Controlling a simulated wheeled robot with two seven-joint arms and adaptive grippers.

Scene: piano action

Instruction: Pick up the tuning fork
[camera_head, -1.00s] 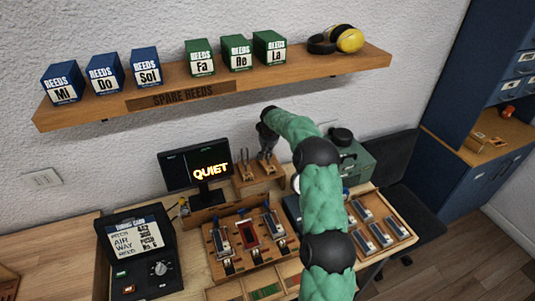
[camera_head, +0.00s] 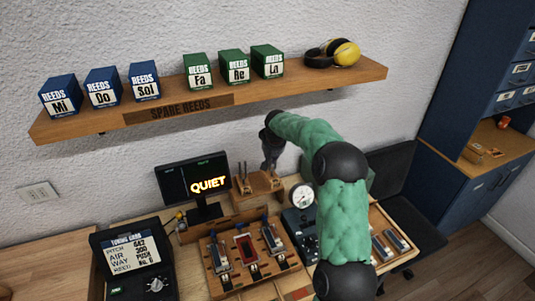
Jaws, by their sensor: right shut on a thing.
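My right gripper (camera_head: 270,160) is at the back of the bench, pointing down over a small wooden stand (camera_head: 256,184). Its jaws are shut on a slim thing that I take to be the tuning fork, but the fingers and arm hide most of it. Metal prongs (camera_head: 243,174) stand upright in the stand, left of the gripper. My green-sleeved right arm covers the area to the right. My left gripper is not in view.
A monitor (camera_head: 194,186) reading QUIET stands left of the stand. A gauge (camera_head: 301,195) is to its right. A wooden reed rack (camera_head: 240,280) lies in front. A shelf (camera_head: 300,91) with reed boxes and ear defenders (camera_head: 346,53) hangs above.

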